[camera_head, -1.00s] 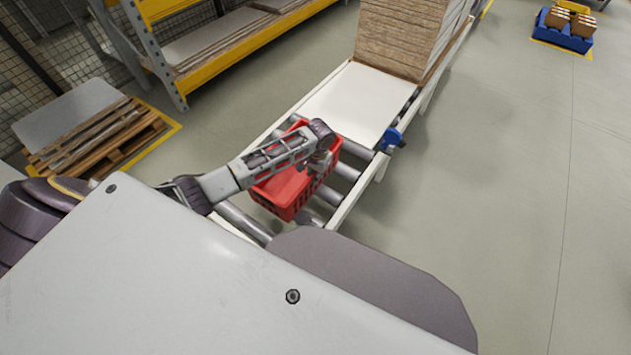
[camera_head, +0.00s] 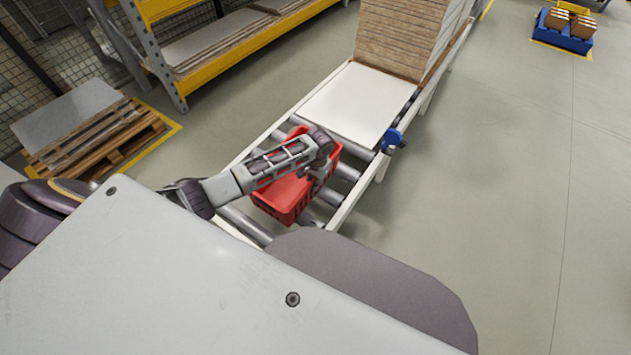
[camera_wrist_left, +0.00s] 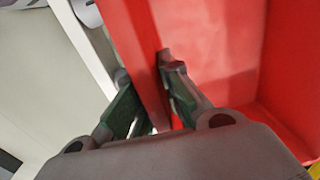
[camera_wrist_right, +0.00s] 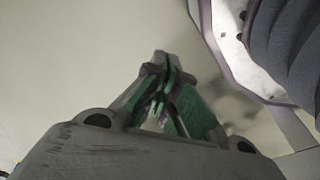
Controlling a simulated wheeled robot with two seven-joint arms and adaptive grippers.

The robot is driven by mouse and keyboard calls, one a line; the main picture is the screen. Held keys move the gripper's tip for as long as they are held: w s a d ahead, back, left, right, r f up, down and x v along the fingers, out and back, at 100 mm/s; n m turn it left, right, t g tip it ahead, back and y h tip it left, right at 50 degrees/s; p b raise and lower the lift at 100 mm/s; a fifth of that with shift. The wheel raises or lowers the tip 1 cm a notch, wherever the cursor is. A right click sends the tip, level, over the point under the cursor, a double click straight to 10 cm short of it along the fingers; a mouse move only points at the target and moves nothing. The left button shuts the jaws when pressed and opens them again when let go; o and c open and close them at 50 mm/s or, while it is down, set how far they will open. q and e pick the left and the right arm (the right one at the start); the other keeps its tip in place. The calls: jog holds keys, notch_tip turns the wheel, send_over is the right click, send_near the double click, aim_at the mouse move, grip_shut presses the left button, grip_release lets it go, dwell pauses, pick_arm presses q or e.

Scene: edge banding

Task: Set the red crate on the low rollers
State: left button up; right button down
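The red crate (camera_head: 289,197) is at the near end of the roller conveyor, over the low grey rollers (camera_head: 246,224). Whether its bottom touches them cannot be told. My left gripper (camera_head: 318,170) is at the crate's right side, partly hidden by its own arm. In the left wrist view, its fingers (camera_wrist_left: 145,85) straddle the red crate wall (camera_wrist_left: 215,50), one inside and one outside, shut on it. My right gripper (camera_wrist_right: 160,75) shows only in its wrist view. Its fingers meet at the tips, with nothing held, above bare floor.
A white board (camera_head: 358,103) lies on the conveyor just beyond the crate, with a tall stack of boards (camera_head: 404,38) behind it. A blue fitting (camera_head: 394,138) sticks out at the conveyor's right rail.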

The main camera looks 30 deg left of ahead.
pick_arm(q)
jog(key=o, duration=0.3)
pick_arm(e)
jog(key=shift+w+r, duration=0.2)
jog(key=shift+w, duration=0.45)
pick_arm(q)
jog(key=shift+r, duration=0.15)
